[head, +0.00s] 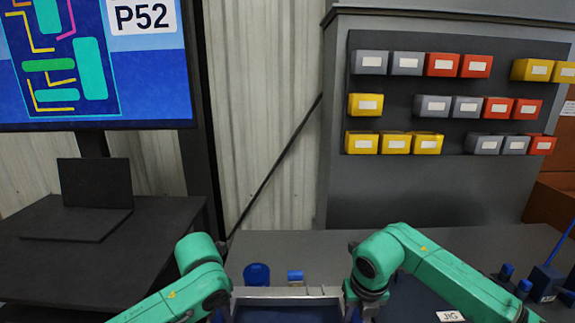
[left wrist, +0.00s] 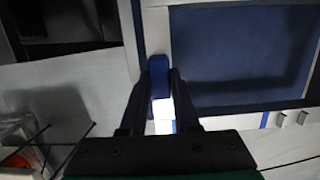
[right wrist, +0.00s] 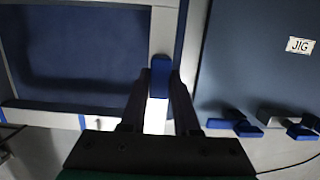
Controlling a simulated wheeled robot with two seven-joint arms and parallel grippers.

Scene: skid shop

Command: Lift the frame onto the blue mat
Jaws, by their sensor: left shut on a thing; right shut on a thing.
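The frame (head: 286,292) is a silver rectangle at the bottom middle of the head view, mostly cut off. My left gripper (left wrist: 160,84) is shut on a blue grip (left wrist: 160,68) on one side bar of the frame. My right gripper (right wrist: 160,84) is shut on the matching blue grip (right wrist: 160,66) on the opposite side bar. The dark blue mat (left wrist: 240,50) shows through the frame's opening, with a shadow on it; it also shows in the right wrist view (right wrist: 80,42). Blue strips show outside the side bars. I cannot tell whether frame and mat touch.
A dark blue board labelled JIG (right wrist: 300,46) lies right of the frame, with blue-handled items (right wrist: 240,125) near it. A blue round thing (head: 256,274) and a small blue-topped block (head: 295,277) stand behind the frame. Bins (head: 395,143) hang on the back panel.

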